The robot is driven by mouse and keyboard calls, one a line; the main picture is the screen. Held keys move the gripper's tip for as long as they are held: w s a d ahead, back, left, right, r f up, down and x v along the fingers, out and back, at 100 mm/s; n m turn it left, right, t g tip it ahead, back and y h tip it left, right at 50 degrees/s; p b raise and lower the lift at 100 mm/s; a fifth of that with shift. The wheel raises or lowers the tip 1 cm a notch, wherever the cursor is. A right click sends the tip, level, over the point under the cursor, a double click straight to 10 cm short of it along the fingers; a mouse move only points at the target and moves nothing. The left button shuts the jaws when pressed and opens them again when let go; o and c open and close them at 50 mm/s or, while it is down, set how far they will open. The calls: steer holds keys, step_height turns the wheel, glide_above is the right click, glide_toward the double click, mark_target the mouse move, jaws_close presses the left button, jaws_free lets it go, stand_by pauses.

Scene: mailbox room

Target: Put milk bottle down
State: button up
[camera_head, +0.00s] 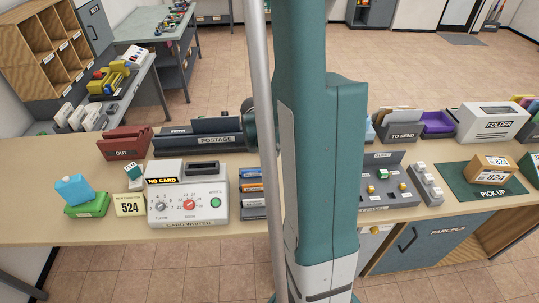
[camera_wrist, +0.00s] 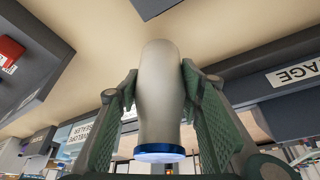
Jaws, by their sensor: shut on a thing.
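In the wrist view a pale milk bottle (camera_wrist: 160,85) with a blue cap band (camera_wrist: 159,149) sits between the two green-padded fingers of my gripper (camera_wrist: 160,92). The fingers press on it from both sides, and the cap end is nearest the camera. The bottle's far end lies against a beige surface in the picture; I cannot tell whether it touches it. In the head view my arm hides the gripper and the bottle.
In the head view the long counter (camera_head: 85,160) holds a card writer (camera_head: 187,198), a postage holder (camera_head: 200,138), a red out tray (camera_head: 125,142) and a green pick-up mat (camera_head: 470,196). A folder machine (camera_head: 492,123) stands at the right. My arm hides the counter's middle.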

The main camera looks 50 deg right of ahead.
mark_target(267, 147)
steer(key=shift+f, duration=1.4)
steer(key=shift+f, duration=0.15)
steer(key=o, duration=1.2)
steer(key=shift+r, duration=0.25)
steer(key=shift+p+v, duration=0.5)
steer(key=shift+v, duration=5.4)
